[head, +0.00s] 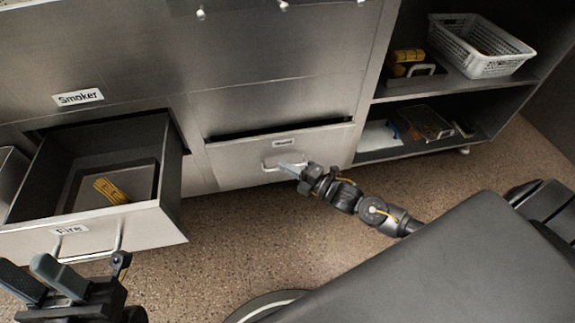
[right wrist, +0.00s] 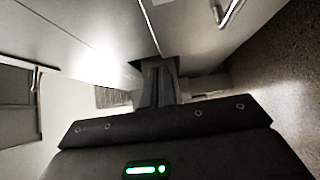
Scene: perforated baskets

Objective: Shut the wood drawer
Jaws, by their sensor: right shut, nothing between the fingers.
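The wood drawer (head: 235,162) is in the middle of the head view, below a grey metal front. A dark gap runs along its top edge, so it stands slightly open. Its small label (head: 284,143) is hard to read, and a bar handle (head: 270,165) sits below it. My right gripper (head: 288,168) is shut and empty, its tips at the drawer front by the handle; I cannot tell if they touch. Its closed fingers (right wrist: 158,85) also show in the right wrist view. My left gripper (head: 42,272) is open and empty at the lower left, before the fire drawer.
The fire drawer (head: 150,222) at the left stands wide open with a yellow item (head: 110,190) inside. At the right, open shelves (head: 450,88) hold a white perforated basket (head: 480,62), another yellow item (head: 408,57) and trays. Speckled floor lies clear between drawers and my body.

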